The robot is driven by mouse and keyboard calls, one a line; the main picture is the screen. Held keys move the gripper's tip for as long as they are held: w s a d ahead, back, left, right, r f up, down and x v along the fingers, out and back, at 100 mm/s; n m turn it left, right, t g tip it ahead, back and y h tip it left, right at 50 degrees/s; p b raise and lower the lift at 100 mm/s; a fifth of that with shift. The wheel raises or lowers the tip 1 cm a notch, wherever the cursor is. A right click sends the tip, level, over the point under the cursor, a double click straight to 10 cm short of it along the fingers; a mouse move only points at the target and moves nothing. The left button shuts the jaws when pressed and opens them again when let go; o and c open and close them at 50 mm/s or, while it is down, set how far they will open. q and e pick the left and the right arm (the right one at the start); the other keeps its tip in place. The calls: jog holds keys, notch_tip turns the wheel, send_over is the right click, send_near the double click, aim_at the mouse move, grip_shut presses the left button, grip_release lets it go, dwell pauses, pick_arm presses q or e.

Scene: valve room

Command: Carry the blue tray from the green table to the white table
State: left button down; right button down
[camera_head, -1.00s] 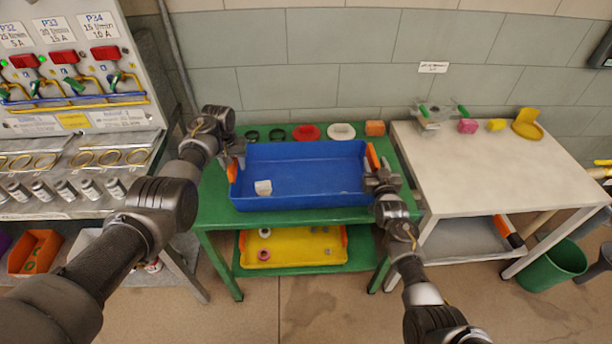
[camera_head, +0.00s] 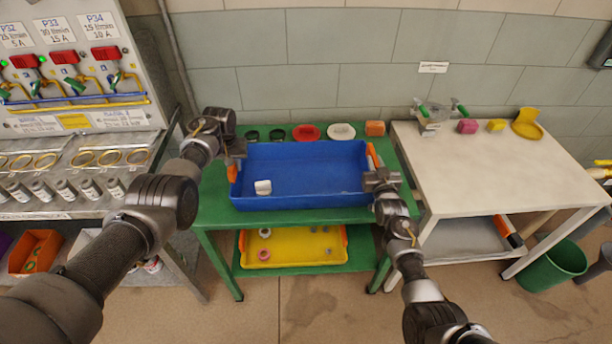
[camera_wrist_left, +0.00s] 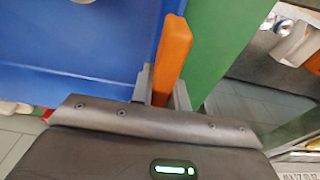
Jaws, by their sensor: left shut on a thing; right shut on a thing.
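My right gripper (camera_head: 374,172) is shut on the tray's right handle, mostly hidden by the gripper. I cannot tell whether the tray touches the tabletop. The white table (camera_head: 500,180) stands to the right of the green one.
Red (camera_head: 306,132), white and black round pieces and an orange block line the green table's back. The white table's back holds a valve fixture (camera_head: 436,116), pink and yellow blocks and a yellow holder (camera_head: 527,124); its front is bare. A green bin (camera_head: 556,264) stands below right.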

pick_arm(q)
jog(key=shift+r, duration=0.1)
pick_arm(e)
jog(key=shift+r, duration=0.15)
